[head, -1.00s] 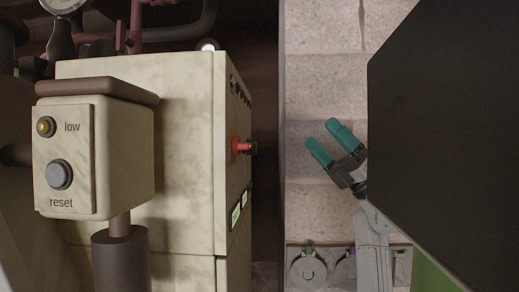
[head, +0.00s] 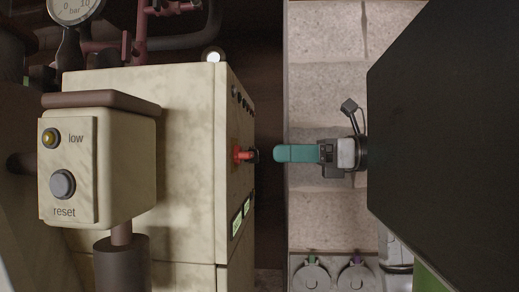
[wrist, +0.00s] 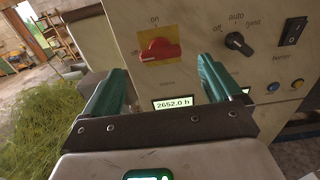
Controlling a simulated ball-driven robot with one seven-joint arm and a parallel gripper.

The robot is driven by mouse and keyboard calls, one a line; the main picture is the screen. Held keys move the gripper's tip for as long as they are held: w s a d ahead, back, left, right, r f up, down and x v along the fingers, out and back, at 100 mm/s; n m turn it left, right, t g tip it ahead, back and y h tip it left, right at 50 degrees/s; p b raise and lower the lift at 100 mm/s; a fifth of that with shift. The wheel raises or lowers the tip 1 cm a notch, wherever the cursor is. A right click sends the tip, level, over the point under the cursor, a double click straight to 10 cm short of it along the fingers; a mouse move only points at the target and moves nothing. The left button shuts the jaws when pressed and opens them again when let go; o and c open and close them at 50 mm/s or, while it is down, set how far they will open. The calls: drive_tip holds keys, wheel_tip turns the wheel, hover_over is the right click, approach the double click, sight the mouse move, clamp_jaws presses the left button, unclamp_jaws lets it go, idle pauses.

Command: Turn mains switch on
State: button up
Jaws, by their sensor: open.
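The mains switch is a red rotary knob on a yellow plate on the cabinet's front panel. It shows side-on in the head view (head: 242,155).
A black selector knob (wrist: 238,43) marked "auto" and "hand" and a black rocker switch (wrist: 292,31) sit right of the mains switch. An hour display (wrist: 173,103) is below it. A box with a reset button (head: 62,184) stands in front of the cabinet (head: 185,110).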

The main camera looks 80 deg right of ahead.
sight(253, 153)
drive_tip(key=w, duration=0.3)
drive_tip(key=w+p, duration=0.1)
drive_tip(key=w, duration=0.1)
drive_tip(key=shift+w+a, duration=0.25)
drive_tip(key=shift+w, duration=0.05)
drive_tip(key=c, duration=1.1)
